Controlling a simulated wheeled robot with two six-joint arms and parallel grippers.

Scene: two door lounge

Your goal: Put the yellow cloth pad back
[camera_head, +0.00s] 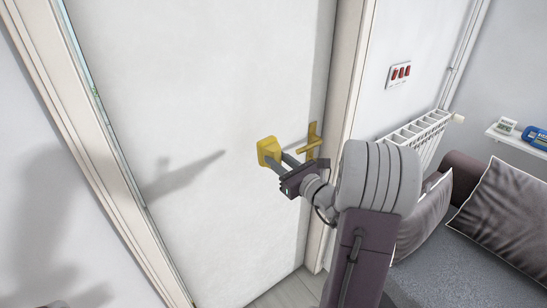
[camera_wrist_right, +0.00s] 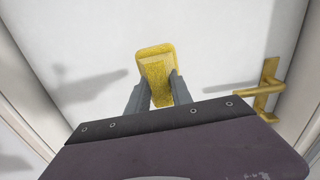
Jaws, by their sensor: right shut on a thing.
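The yellow cloth pad (camera_head: 268,150) is a small yellow block in front of the white door. My right gripper (camera_head: 277,160) is shut on it, with one finger on each side. In the right wrist view the pad (camera_wrist_right: 156,68) stands out beyond the fingertips (camera_wrist_right: 155,90), near the door face. I cannot tell whether it touches the door. My left gripper does not show in either view.
The white door (camera_head: 220,90) has a brass handle (camera_head: 311,143) just right of the pad. A radiator (camera_head: 420,132), a grey sofa (camera_head: 480,260) with cushions and a small wall shelf (camera_head: 520,139) are at the right. A red-switch panel (camera_head: 399,73) is on the wall.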

